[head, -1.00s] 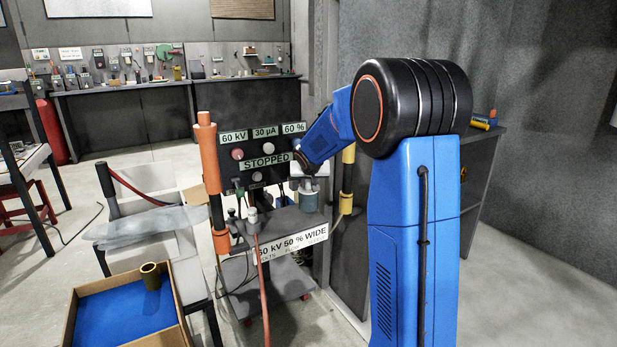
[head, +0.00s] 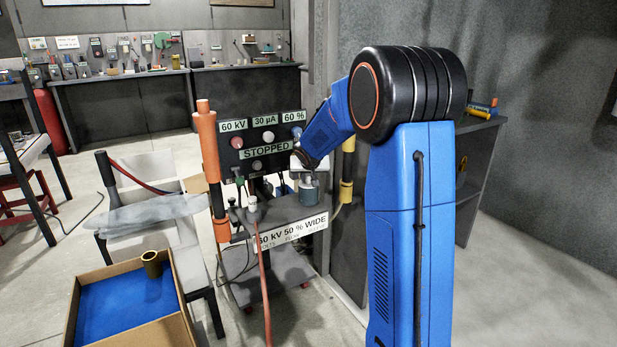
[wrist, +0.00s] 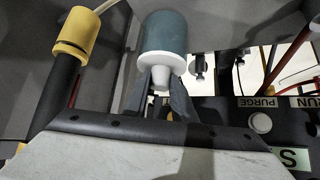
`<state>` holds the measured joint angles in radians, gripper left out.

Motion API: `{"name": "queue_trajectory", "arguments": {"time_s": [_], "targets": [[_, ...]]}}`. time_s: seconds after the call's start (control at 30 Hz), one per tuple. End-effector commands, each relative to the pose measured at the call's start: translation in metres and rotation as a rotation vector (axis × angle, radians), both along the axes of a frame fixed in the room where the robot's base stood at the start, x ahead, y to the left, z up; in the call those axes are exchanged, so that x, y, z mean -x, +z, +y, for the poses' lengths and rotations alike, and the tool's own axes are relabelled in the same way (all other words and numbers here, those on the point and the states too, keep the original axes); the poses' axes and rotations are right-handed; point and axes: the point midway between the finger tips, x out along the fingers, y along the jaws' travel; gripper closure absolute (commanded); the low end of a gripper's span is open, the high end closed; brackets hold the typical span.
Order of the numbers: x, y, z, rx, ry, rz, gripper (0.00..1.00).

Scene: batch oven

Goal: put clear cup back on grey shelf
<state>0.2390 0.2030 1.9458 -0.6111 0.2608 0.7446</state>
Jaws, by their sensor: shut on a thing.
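My gripper (wrist: 164,96) is shut on the pale knob of a blue-grey cylinder (wrist: 165,38) with a white collar. In the head view the cylinder (head: 309,191) hangs upright below my wrist, at the right end of the grey shelf (head: 283,217). I cannot tell whether its base touches the shelf. I cannot make out a plainly clear cup; the held piece looks opaque. My fingertips are hidden in the head view.
A black control panel (head: 263,146) reading STOPPED stands behind the shelf. A yellow-banded post (head: 346,190) is close on the right, an orange post (head: 209,165) on the left. Small bottles (head: 267,188) stand behind. A cardboard tray (head: 187,333) lies front left.

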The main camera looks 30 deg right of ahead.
Motion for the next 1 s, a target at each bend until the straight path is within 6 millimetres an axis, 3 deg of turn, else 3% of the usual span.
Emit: {"name": "queue_trajectory", "arguments": {"time_s": [0.77, 0.8, 0.83, 0.87, 1.0], "targets": [[-0.0001, -0.0096, -0.0002, 0.0, 0.0, 0.0, 1.0], [-0.0001, -0.0093, -0.0002, 0.0, 0.0, 0.0, 0.67], [-0.0002, -0.0093, -0.0002, 0.0, 0.0, 0.0, 0.6], [-0.0002, -0.0093, -0.0002, 0.0, 0.0, 0.0, 0.55], [-0.0001, -0.0092, -0.0002, 0.001, -0.001, 0.0, 0.55]]}}
